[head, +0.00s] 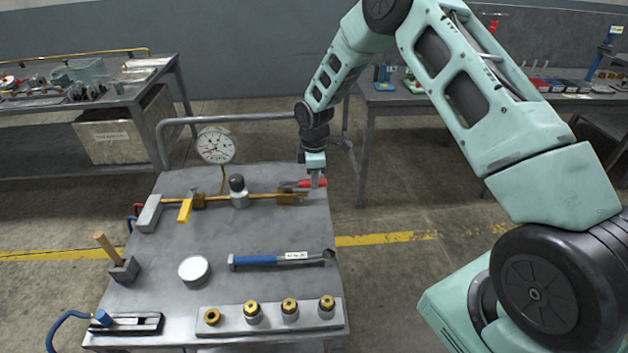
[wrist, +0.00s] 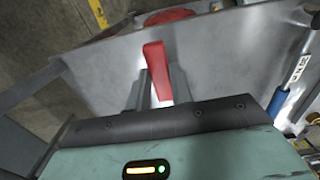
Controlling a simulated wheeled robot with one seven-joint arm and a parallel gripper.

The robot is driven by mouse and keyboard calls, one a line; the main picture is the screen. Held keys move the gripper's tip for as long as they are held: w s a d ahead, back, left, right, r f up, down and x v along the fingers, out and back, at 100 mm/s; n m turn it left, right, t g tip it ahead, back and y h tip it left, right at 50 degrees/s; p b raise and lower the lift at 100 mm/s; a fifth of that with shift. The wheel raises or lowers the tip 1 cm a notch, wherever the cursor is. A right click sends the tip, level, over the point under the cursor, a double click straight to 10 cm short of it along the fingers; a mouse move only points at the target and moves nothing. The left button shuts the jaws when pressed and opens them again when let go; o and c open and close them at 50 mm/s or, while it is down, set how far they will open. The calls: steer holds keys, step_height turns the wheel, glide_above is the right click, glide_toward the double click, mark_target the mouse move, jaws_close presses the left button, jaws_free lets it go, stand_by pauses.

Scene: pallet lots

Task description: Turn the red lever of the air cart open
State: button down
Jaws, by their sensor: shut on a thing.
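The air cart (head: 240,285) stands in front of me with a brass pipe running along its back part. The red lever (head: 306,184) is at the right end of this pipe, beside a brass valve body (head: 291,196). It lies roughly along the pipe, pointing right. My gripper (head: 316,182) reaches down from above and is shut on the lever near its right end. In the wrist view the red lever (wrist: 156,62) stands between my two fingers, which partly hide it; my gripper (wrist: 160,85) shows there too.
A pressure gauge (head: 216,145) rises behind the pipe. A yellow lever (head: 184,210) and a dark knob (head: 237,184) sit further left. A blue-handled tool (head: 270,259), a white round lid (head: 194,270) and several brass-topped fittings (head: 290,308) are nearer me. A grey rail (head: 225,119) borders the back.

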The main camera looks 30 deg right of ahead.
steer(key=shift+w+r, duration=0.1)
stand_by(0.3)
steer(key=c, duration=1.2)
jaws_free()
steer(key=shift+c, duration=0.2)
step_height(320, 180, up, 17)
steer(key=b, duration=0.3)
steer(key=shift+r, duration=0.15)
steer(key=s+a+r+m, duration=0.2)
steer(key=s+a+r, duration=0.2)
steer(key=s+a, duration=1.35)
steer(key=s+f+m, duration=0.1)
steer(key=s+m, duration=0.3)
steer(key=s, duration=1.7)
steer(key=shift+a+y, duration=0.3)
